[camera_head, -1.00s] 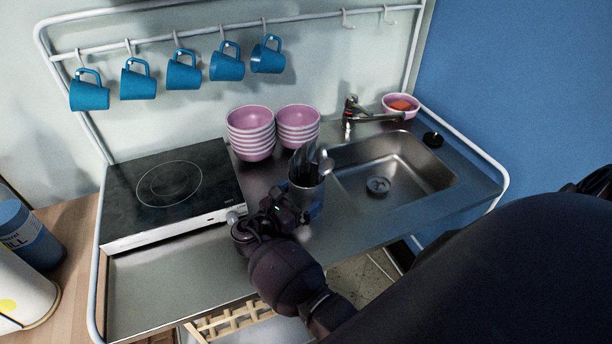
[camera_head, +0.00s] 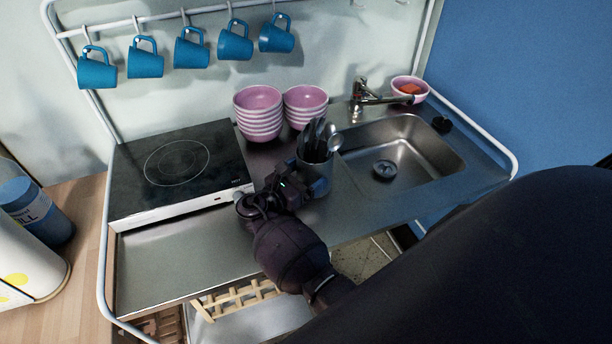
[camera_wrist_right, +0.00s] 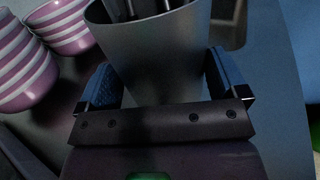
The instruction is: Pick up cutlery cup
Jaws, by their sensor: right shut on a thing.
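The cutlery cup (camera_head: 315,173) is a grey metal cup with several dark-handled pieces and a spoon (camera_head: 335,143) standing in it. It is by the left edge of the sink, in front of the pink bowls. My right gripper (camera_head: 311,183) is at the cup from the front left, its arm coming up from below. In the right wrist view the two blue-padded fingers of my right gripper (camera_wrist_right: 163,82) are on either side of the cup (camera_wrist_right: 155,55), shut on it. Whether the cup's base touches the counter is hidden. My left gripper is not in view.
Two stacks of striped pink bowls (camera_head: 259,113) stand just behind the cup. A black cooktop (camera_head: 180,165) is to the left, and the sink (camera_head: 400,160) with its tap (camera_head: 362,95) to the right. Blue mugs (camera_head: 192,48) hang from a rail above. The front counter strip is clear.

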